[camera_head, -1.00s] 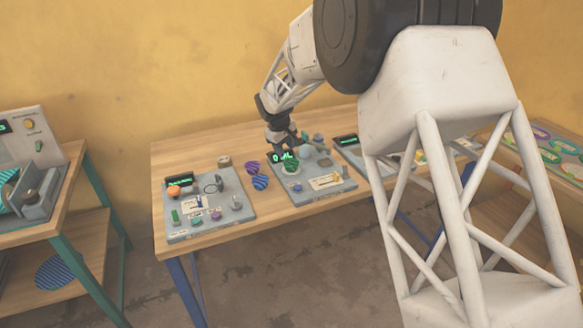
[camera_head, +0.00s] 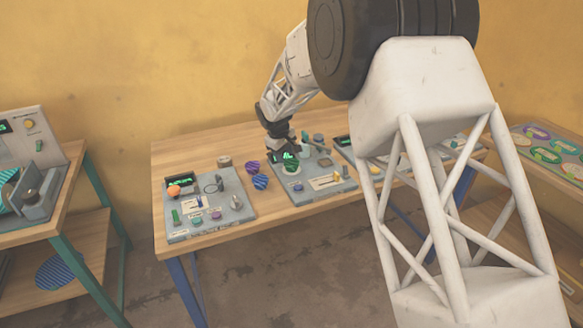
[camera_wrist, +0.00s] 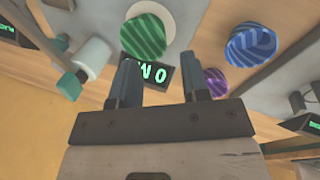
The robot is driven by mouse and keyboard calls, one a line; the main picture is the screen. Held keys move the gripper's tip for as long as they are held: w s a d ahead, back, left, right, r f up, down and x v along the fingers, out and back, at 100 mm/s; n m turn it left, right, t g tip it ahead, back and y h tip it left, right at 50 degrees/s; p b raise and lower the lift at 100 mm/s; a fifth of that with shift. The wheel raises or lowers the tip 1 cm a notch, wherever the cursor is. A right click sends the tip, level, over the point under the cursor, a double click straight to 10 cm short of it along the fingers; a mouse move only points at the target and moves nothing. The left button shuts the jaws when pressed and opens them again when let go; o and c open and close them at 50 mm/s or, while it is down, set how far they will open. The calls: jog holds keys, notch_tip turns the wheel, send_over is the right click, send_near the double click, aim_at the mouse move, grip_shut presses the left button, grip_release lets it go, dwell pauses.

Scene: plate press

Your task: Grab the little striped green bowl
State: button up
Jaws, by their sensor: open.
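The little striped green bowl (camera_head: 291,167) sits on a pale round spot of the middle grey panel in the head view. In the wrist view the green bowl (camera_wrist: 143,37) is just beyond my left fingertip, near the top of the picture. My gripper (camera_wrist: 162,74) is open and empty, with a black display (camera_wrist: 150,71) showing between and behind its fingers. In the head view my gripper (camera_head: 281,148) is low over the back of the panel, behind the bowl. Whether a finger touches the bowl cannot be told.
A blue striped bowl (camera_head: 260,181) and a purple striped bowl (camera_head: 253,168) stand left of the panel. In the wrist view a white cylinder with a teal end (camera_wrist: 92,58) lies left of the green bowl. Another control panel (camera_head: 205,208) fills the table's left.

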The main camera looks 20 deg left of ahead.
aim_at(287, 163)
jog(key=shift+f, duration=0.1)
jog(key=shift+x, duration=2.5)
jog(key=shift+w, duration=0.1)
jog(key=shift+c, duration=0.2)
grip_shut()
